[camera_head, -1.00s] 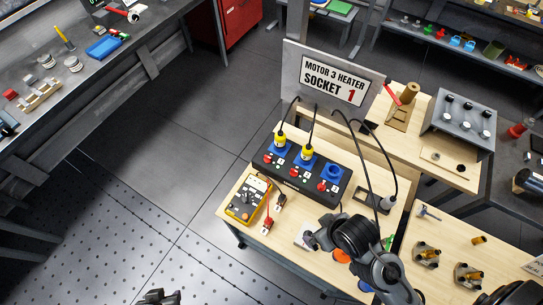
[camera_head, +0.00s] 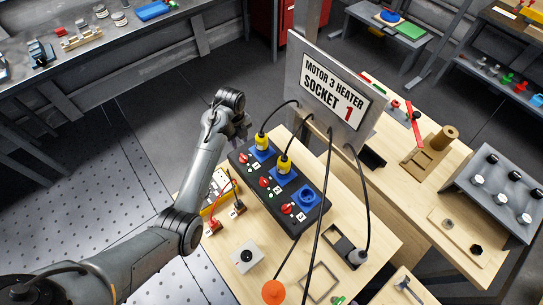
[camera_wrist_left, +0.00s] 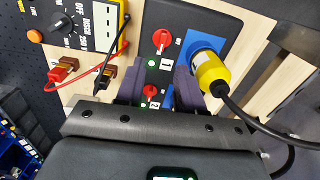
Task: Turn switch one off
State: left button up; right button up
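The black socket box (camera_head: 262,198) carries three red rotary switches beside blue sockets. Switch one (camera_head: 243,158) is at its far end; in the left wrist view its red knob (camera_wrist_left: 161,40) sits above the number 1, with a green light lit beside it. Switch two (camera_wrist_left: 150,91) is below, also beside a green light. My left gripper (camera_head: 242,128) is above the far end of the box. In the left wrist view its two fingers (camera_wrist_left: 158,80) are apart and empty, with switch two showing between them and switch one just beyond the tips. My right gripper is out of view.
Yellow plugs (camera_head: 261,142) with black cables stand in sockets one and two. A yellow multimeter (camera_wrist_left: 75,20) with red and black leads lies beside the box. An orange disc (camera_head: 273,292) is at the front.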

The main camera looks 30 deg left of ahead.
aim_at(243, 156)
pick_arm(q)
jog(key=f, duration=1)
jog(key=shift+w+d+f, duration=0.15)
jog(key=shift+w+f, duration=0.05)
jog(key=shift+f, duration=0.1)
grip_shut()
